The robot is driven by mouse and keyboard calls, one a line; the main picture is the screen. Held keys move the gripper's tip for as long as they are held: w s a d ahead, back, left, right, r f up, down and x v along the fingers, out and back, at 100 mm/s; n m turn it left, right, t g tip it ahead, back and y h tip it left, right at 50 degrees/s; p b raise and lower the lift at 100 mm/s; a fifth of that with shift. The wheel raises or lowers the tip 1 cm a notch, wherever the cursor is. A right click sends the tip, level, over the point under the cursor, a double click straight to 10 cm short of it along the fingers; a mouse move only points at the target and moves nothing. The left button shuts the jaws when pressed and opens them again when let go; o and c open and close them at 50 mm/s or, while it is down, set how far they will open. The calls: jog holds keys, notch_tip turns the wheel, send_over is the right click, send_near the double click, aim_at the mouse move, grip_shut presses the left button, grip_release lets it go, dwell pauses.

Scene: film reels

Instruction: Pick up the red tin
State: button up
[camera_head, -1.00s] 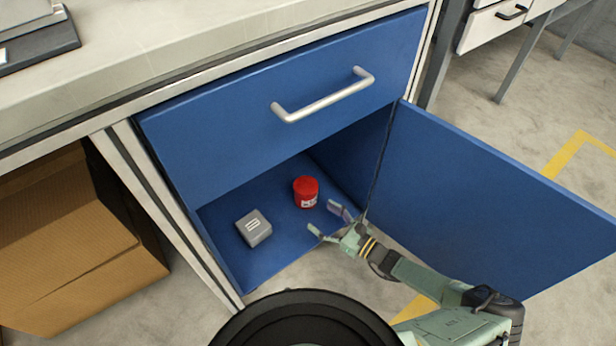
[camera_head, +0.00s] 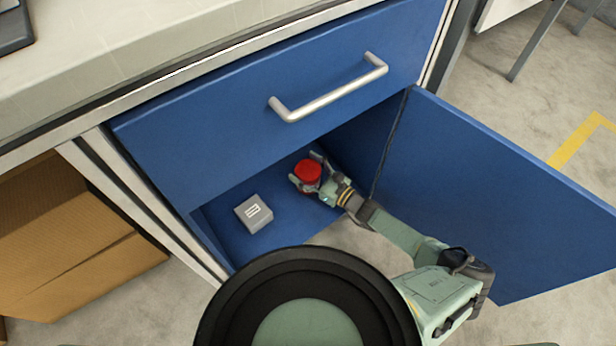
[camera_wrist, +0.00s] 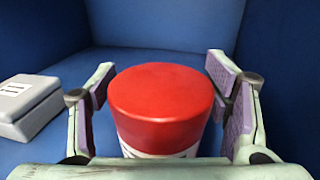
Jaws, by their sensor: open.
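The red tin (camera_head: 308,172) stands upright on the blue floor of the open cabinet compartment. In the wrist view the tin (camera_wrist: 161,100) shows its red lid and part of a white label, with its lower part hidden by my gripper. My gripper (camera_head: 306,170) is open, with one finger on each side of the tin. In the wrist view my gripper's fingers (camera_wrist: 164,95) flank the tin; a gap shows at the left finger, and the right finger is very close to it. I cannot tell whether the right finger touches.
A grey box (camera_head: 254,213) with a white label lies left of the tin on the compartment floor. The open blue door (camera_head: 500,200) stands right of my arm. A closed drawer with a metal handle (camera_head: 330,95) is above. A cardboard box (camera_head: 70,245) is at left.

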jog(key=shift+x, duration=1.4)
jog(key=shift+c, duration=0.4)
jog(key=c, duration=1.1)
